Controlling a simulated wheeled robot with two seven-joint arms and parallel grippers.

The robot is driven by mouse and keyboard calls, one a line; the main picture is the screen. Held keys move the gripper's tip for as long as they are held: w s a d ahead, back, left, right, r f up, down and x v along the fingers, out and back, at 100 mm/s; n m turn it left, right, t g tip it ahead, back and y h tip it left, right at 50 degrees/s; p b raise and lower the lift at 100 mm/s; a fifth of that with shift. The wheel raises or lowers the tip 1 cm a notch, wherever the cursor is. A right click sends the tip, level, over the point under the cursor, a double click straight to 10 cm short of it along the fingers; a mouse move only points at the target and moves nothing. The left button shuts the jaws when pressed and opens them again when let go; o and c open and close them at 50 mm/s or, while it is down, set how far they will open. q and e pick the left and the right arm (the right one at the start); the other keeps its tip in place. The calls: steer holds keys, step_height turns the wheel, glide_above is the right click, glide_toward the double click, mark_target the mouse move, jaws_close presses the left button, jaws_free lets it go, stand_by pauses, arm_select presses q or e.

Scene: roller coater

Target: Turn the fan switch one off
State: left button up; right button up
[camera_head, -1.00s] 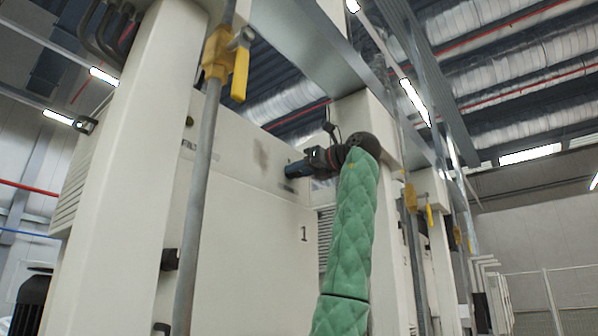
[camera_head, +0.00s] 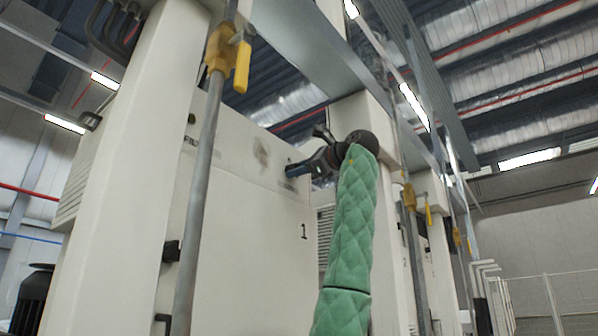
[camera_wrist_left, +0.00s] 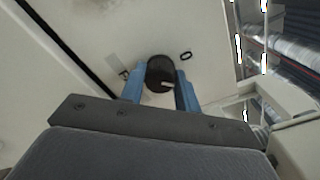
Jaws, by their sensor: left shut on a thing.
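The fan switch is a round black knob (camera_wrist_left: 160,70) with a small pale mark, on a white cabinet face. In the left wrist view, the blue fingers of my left gripper (camera_wrist_left: 160,82) stand on either side of the knob and are shut on it. Parts of dark lettering show beside the knob, an O to the right and an F to the left. In the head view my left gripper (camera_head: 291,170) reaches the cabinet (camera_head: 245,215) marked 1; the fingers hide the knob there. My right gripper is not in view.
A grey vertical pipe (camera_head: 203,190) with a yellow-handled valve (camera_head: 241,68) stands in front of the cabinet. A white column (camera_head: 130,150) is at the left. More columns and yellow valves (camera_head: 410,197) line the right.

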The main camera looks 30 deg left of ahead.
arm_select(q)
steer(key=n, duration=0.8)
steer(key=shift+f, duration=0.1)
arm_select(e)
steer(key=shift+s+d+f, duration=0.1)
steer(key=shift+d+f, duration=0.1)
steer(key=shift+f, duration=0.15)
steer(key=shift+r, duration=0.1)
arm_select(q)
steer(key=o, duration=1)
steer(key=shift+d, duration=0.1)
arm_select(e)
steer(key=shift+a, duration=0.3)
